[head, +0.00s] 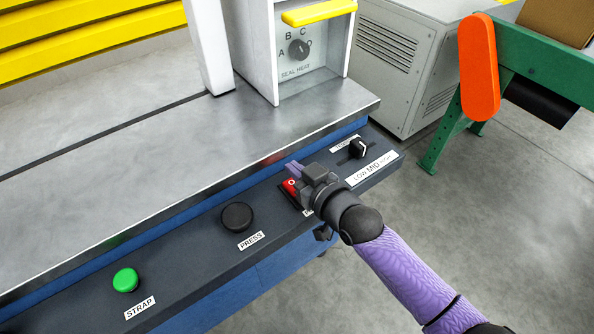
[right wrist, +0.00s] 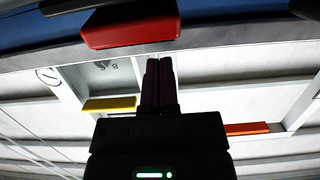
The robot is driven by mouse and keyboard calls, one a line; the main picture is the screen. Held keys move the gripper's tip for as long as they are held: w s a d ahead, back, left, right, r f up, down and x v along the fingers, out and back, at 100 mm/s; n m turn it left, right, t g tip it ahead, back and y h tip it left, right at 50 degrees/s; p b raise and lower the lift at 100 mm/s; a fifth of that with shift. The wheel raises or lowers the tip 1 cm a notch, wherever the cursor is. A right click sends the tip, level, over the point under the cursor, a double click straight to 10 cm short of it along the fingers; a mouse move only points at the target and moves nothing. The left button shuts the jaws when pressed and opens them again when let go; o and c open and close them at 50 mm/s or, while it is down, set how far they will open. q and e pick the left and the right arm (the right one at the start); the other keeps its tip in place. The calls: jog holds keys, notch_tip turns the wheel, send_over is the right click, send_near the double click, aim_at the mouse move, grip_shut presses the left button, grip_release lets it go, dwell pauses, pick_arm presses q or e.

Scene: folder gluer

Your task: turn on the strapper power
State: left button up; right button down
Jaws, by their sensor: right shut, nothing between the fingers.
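The red rocker switch (head: 290,187) sits in a black frame on the dark front panel, partly hidden by my right gripper (head: 294,168). A white O mark shows on its visible part; its label is mostly covered. My right gripper is shut and empty, with its purple fingers right beside the switch. In the right wrist view the closed fingertips (right wrist: 160,62) point up toward the red switch (right wrist: 130,33), close to its edge. I cannot tell whether they touch it. My left gripper is not in view.
The panel (head: 190,255) also holds a green STRAP button (head: 126,280), a black PRESS button (head: 237,216) and a black slider (head: 358,147) marked low, mid, high. A seal heat dial (head: 298,49) is behind. An orange-ended green conveyor (head: 479,68) stands at right.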

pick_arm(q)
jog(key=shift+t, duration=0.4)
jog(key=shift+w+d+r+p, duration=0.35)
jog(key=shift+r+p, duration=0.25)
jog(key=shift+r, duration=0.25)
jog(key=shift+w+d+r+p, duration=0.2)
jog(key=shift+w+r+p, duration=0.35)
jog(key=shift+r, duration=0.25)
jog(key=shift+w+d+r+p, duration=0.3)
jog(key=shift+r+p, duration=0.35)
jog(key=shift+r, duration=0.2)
pick_arm(e)
jog(key=s+d+r, duration=0.4)
jog(key=s+d, duration=0.1)
jog(key=s, duration=0.2)
jog(key=shift+s+d+r, duration=0.15)
jog(key=shift+s+r, duration=0.05)
jog(key=shift+r, duration=0.05)
